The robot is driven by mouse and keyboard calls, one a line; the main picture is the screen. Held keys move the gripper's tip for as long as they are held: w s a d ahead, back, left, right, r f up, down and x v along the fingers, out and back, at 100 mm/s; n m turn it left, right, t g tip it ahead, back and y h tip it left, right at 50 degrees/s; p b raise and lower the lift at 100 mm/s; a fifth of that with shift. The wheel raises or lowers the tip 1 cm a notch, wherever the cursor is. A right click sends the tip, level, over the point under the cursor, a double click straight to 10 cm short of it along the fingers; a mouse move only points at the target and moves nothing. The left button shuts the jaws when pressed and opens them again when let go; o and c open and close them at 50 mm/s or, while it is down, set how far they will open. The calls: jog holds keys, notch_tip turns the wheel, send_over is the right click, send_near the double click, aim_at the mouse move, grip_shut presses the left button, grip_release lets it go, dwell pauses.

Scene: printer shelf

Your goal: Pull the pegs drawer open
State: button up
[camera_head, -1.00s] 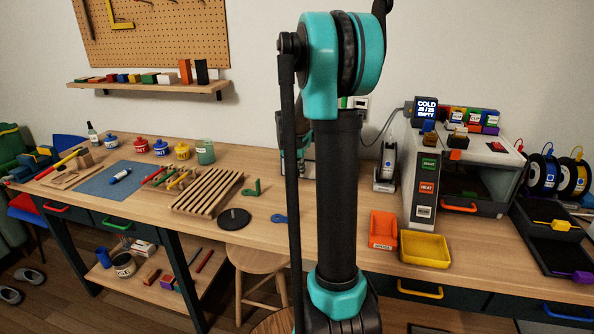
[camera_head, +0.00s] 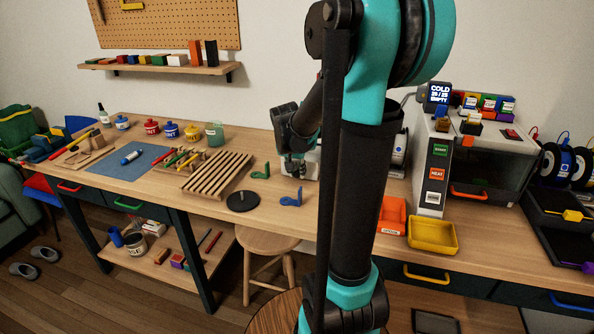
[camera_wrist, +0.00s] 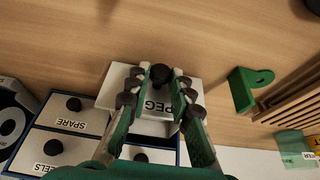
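The pegs drawer (camera_wrist: 118,84) has a white front with a "PEG" label, partly covered by my fingers. Its front stands out from the cabinet face, with a pale strip of the drawer showing behind it. Its dark round knob (camera_wrist: 160,73) sits between my fingertips. My gripper (camera_wrist: 161,75) appears shut on this knob, with one finger against each side. In the head view, my gripper (camera_head: 295,168) is low over the bench behind my arm, beside the small white cabinet (camera_head: 310,163), which is mostly hidden.
The "SPARE" drawer (camera_wrist: 68,124) and "REELS" drawer (camera_wrist: 42,167) are flush beside it. A green bracket (camera_wrist: 243,90) and a wooden slatted rack (camera_wrist: 295,95) lie nearby. In the head view, a blue hook (camera_head: 290,201) and dark disc (camera_head: 243,201) lie in front. Bare bench surrounds them.

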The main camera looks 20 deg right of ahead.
jog(key=o, duration=0.4)
jog(key=shift+o, duration=0.2)
jog(key=shift+r, duration=0.1)
jog(key=v, duration=1.1)
jog(key=shift+r, duration=0.4)
jog(key=shift+s+a, duration=0.1)
